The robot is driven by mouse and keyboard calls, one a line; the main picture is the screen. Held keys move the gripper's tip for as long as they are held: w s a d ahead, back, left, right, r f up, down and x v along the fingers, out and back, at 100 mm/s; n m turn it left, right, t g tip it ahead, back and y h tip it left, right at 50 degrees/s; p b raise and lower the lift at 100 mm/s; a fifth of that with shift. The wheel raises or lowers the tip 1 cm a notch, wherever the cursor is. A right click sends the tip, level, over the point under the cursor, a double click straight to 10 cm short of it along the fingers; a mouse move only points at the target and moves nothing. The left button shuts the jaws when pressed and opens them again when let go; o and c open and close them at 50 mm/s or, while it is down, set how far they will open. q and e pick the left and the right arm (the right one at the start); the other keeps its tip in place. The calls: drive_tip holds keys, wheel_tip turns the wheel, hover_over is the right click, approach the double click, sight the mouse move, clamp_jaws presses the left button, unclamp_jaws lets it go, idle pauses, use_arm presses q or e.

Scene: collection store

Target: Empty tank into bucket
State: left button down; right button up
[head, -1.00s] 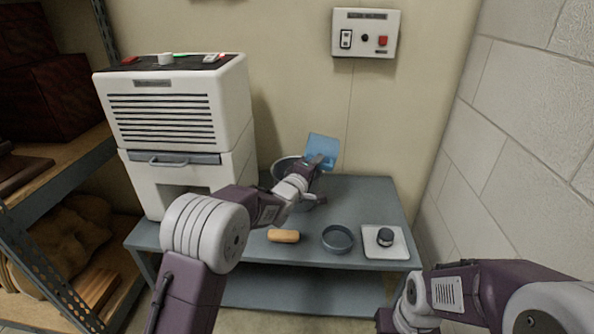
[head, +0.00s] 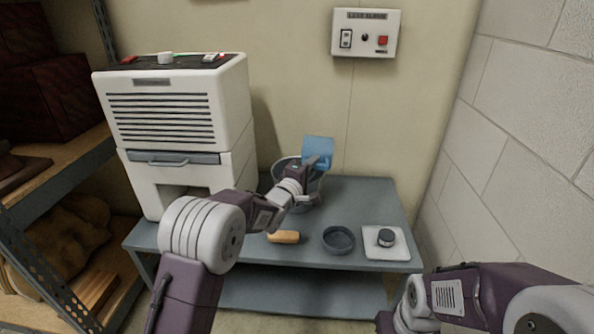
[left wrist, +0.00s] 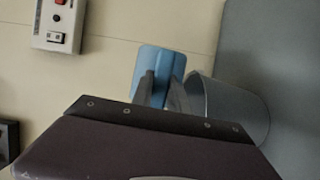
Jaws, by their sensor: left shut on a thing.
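The light blue tank (head: 318,150) is held up at the back of the table, above the right side of the grey metal bucket (head: 281,172). My left gripper (head: 312,168) is shut on the tank. In the left wrist view the blue tank (left wrist: 157,66) sits between the fingers (left wrist: 162,92), beside the mouth of the bucket (left wrist: 238,108). I cannot see whether water is in the tank or bucket. My left wrist covers part of the bucket. My right arm is at the lower right, its gripper out of view.
A white louvred machine (head: 185,130) with an open bay low in front stands on the left of the grey table (head: 365,195). A tan block (head: 284,237), a round dark dish (head: 338,240) and a white tray (head: 399,246) with a dark knob-like item line the front. A wall panel (head: 366,32) hangs above.

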use_arm(q)
drive_tip(key=shift+f, duration=0.1)
drive_tip(key=shift+a+r+n+t, duration=0.3)
drive_tip(key=shift+a+n, duration=0.1)
drive_tip(key=shift+n, duration=0.5)
idle(0.5)
drive_tip(key=shift+a, duration=0.1)
